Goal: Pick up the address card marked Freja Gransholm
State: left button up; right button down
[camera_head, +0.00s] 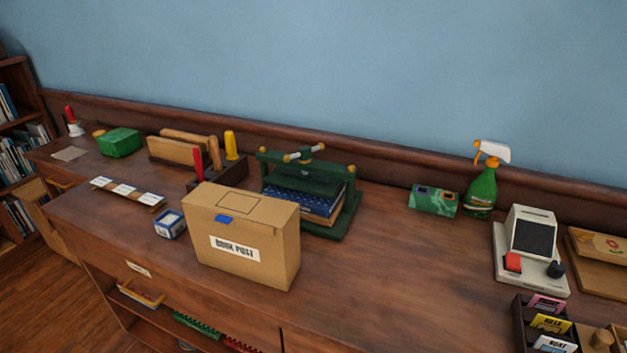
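Several small white cards (123,188) sit in a row on a narrow brown wooden holder (157,207) near the front left of the desk. They are the likely address cards. The print on them is too small to read, so I cannot tell which one is marked Freja Gransholm. Neither of my grippers is in view.
A cardboard box marked "BOOK POST" (240,240) stands right of the cards, with a small blue-and-white box (170,224) between. Behind are a green press (312,168) and a tool block with red and yellow handles (232,174). A spray bottle (481,190) stands right. The desk's middle right is clear.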

aim_at(150, 198)
jog(key=u, duration=2.45)
jog(key=i, duration=2.65)
jog(key=z, duration=2.55)
